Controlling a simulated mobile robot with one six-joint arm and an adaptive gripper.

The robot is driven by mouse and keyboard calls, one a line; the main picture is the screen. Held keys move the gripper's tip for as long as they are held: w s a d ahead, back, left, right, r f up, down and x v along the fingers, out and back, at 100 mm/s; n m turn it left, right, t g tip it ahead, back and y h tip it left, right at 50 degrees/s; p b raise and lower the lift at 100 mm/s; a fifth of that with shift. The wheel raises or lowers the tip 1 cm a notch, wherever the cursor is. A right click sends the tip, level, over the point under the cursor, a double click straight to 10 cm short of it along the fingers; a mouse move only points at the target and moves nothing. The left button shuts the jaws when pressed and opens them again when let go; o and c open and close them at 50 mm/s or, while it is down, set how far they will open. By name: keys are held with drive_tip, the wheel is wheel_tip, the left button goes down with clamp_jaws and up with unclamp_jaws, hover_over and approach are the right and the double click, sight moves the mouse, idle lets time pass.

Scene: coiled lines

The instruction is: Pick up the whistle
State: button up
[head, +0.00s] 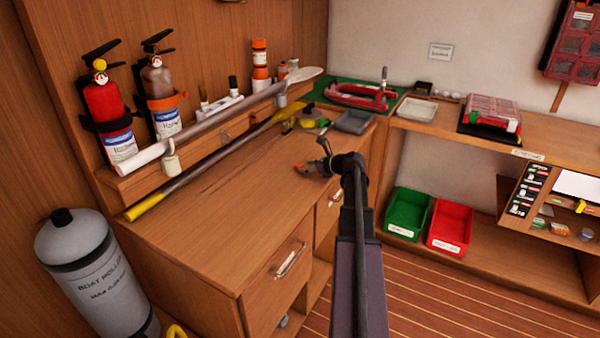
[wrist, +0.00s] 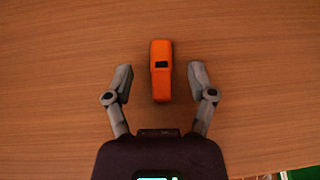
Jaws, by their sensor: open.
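The whistle (wrist: 161,88) is a small orange block with a dark slot near its middle. It lies on the wooden desk top (wrist: 60,70) in the wrist view, lengthwise between my two fingers. My gripper (wrist: 161,78) is open, with one finger on each side of the whistle and a visible gap on both sides. In the head view my gripper (head: 314,168) is low over the right part of the desk, and a bit of orange shows at its fingers. I cannot tell the exact height of the fingertips above the desk.
A yellow-ended pole (head: 190,176) lies along the back of the desk. Small yellow items and a grey tray (head: 353,122) sit beyond my gripper. Two fire extinguishers (head: 108,115) hang at the left. The desk's front left is clear. Green (head: 409,213) and red bins (head: 450,226) stand on the lower shelf.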

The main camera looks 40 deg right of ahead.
drive_tip(key=shift+b+x, duration=0.35)
drive_tip(key=shift+x, duration=0.9)
drive_tip(key=c, duration=0.9)
